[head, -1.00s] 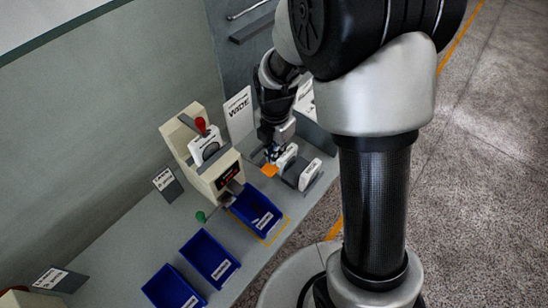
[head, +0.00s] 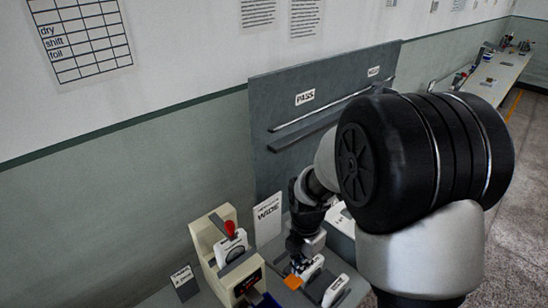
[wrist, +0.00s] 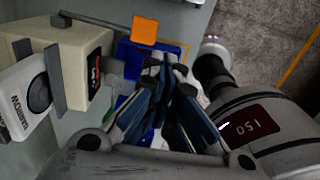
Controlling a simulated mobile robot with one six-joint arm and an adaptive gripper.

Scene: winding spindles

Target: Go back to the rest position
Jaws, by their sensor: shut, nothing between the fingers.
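My gripper (head: 298,264) is at the end of my arm, low over the bench near the white units, in the head view. In the wrist view its fingers (wrist: 165,62) are together and hold nothing. They point toward a blue bin (wrist: 135,62) below. A cream machine (head: 228,262) with a red-knobbed lever stands left of the gripper. An orange square piece (head: 293,282) shows just below the gripper in the head view, and it also shows in the wrist view (wrist: 145,29).
A white unit (head: 335,291) lies right of the gripper. A white WIDE sign (head: 267,218) stands behind it. A grey panel (head: 285,100) with a PASS label rises behind the bench. In the wrist view, a rounded body with a dark number display (wrist: 252,126) is close at right.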

